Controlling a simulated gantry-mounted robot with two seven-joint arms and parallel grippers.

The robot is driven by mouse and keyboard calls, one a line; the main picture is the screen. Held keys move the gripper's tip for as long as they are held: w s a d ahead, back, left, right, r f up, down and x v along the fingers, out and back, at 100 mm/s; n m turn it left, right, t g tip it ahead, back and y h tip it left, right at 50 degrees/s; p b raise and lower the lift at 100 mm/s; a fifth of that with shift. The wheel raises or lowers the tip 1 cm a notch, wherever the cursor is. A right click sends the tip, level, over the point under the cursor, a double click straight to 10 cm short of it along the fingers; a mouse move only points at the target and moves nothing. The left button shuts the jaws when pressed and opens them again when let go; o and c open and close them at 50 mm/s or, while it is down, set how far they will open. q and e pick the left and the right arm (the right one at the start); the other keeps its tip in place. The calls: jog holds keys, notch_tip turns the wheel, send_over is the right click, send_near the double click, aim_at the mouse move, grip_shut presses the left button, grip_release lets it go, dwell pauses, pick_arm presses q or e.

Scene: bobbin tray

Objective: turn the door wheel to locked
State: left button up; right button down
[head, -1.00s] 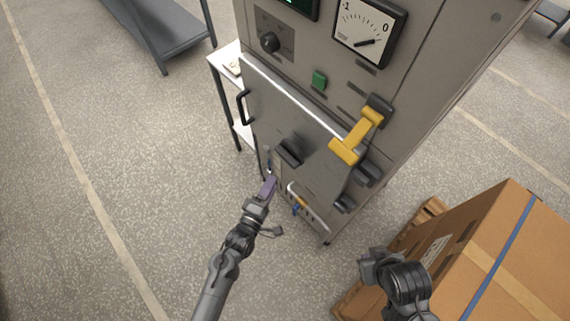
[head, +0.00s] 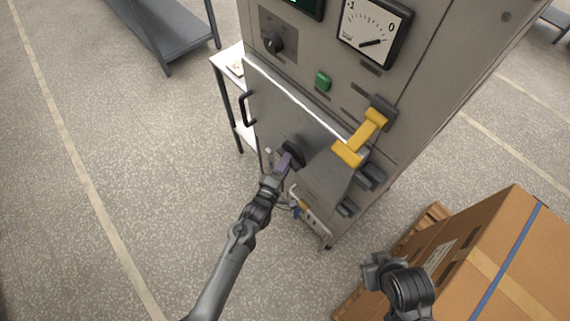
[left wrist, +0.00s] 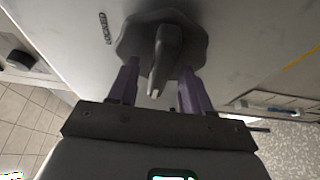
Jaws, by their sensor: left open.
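The door wheel (head: 295,150) is a dark knob on the grey cabinet door (head: 318,170). In the left wrist view the wheel (left wrist: 196,42) has a scalloped rim and a raised pointer with a pale tip aimed toward the bottom of the picture. The word LOCKED (left wrist: 103,28) is printed to its left, away from the pointer tip. My left gripper (head: 288,162) is open, its purple fingers at the wheel. In the left wrist view its fingers (left wrist: 160,72) lie on either side of the wheel's lower part; contact is unclear. My right gripper (head: 376,270) is low at right; its fingers cannot be made out.
A yellow-handled lever (head: 360,140) sits at the door's right side, and a black door handle (head: 245,108) at its left. A dial gauge (head: 374,30), a green button (head: 322,80) and a black knob (head: 273,43) are above. A cardboard box (head: 490,250) stands at right.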

pick_arm(q)
jog(key=shift+c, duration=0.2)
grip_shut()
jog(key=shift+w+a+f+m+g+h+b, duration=0.15)
jog(key=shift+m+h+b, duration=1.35)
jog(key=shift+m+b, duration=1.65)
jog(key=shift+w+a+f+m+g+h+b, duration=0.15)
jog(key=shift+m+h+b, duration=1.55)
jog(key=shift+m, duration=2.6)
jog(key=shift+w+a+f+m+g+h+b, duration=0.15)
jog(key=shift+m+h+b, duration=1.15)
jog(key=shift+m+b, duration=1.95)
jog(key=shift+s+d+m+g+p, duration=0.15)
jog(key=shift+m+g+p, duration=0.1)
jog(key=shift+m+p, duration=0.35)
